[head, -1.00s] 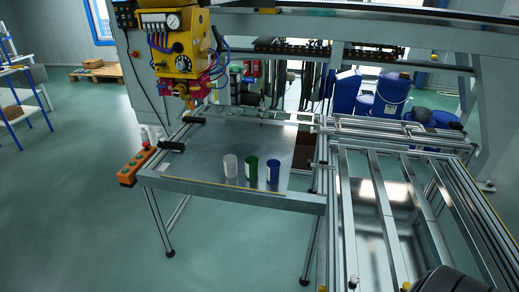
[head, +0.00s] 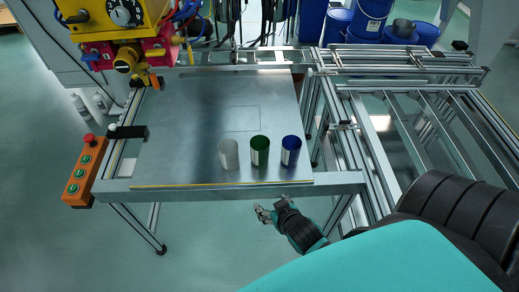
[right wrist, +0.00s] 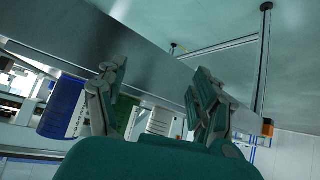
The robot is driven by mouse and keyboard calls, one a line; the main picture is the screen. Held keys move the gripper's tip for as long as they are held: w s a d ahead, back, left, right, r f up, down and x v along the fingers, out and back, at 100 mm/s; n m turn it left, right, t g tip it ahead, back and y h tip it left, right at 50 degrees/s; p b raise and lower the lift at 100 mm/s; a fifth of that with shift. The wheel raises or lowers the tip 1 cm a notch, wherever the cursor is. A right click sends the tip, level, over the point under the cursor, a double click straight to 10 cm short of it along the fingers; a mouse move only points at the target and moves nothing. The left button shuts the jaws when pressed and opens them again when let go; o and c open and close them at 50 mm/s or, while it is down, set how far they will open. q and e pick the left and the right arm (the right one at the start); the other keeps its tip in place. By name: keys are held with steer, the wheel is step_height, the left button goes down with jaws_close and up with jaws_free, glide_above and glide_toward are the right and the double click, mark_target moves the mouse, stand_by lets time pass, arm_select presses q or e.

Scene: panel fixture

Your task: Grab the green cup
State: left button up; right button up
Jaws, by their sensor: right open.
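The green cup (head: 259,151) stands upright on the metal table (head: 180,120) near its front edge, between a whitish cup (head: 229,154) and a blue cup (head: 291,150). My right gripper (head: 269,211) is open and empty, in front of the table edge and apart from the cups. In the right wrist view, the green cup (right wrist: 125,112) shows partly hidden behind one of the two spread fingers. The blue cup (right wrist: 64,107) and the whitish cup (right wrist: 160,120) flank it there. My left gripper is not in view.
The table's front rail (head: 225,190) lies between my right gripper and the cups. An orange button box (head: 79,174) is at the left corner. A yellow machine head (head: 115,20) hangs at the back left. A metal frame (head: 380,150) is at the right. The tabletop behind the cups is clear.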

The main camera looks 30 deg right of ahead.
mark_target(256, 137)
steer(key=d+r+t, duration=0.1)
steer(key=w+d+r+t+h, duration=0.1)
steer(key=r, duration=0.1)
steer(key=w+d+r+m+t, duration=0.1)
steer(key=r+t, duration=0.1)
steer(key=shift+d+r, duration=0.2)
steer(key=shift+d, duration=0.05)
step_height(256, 137, up, 5)
steer(key=t, duration=0.4)
steer(key=shift+n+y, duration=0.3)
steer(key=w, duration=0.3)
steer(key=w+d, duration=0.1)
steer(key=w, duration=0.6)
steer(key=shift+w+d, duration=0.25)
steer(key=shift+d, duration=0.15)
steer(key=w, duration=0.6)
steer(key=shift+w+d, duration=0.2)
steer(key=shift+d, duration=0.2)
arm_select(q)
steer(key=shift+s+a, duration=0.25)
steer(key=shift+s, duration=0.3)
arm_select(e)
steer(key=c, duration=0.8)
steer(key=c, duration=0.4)
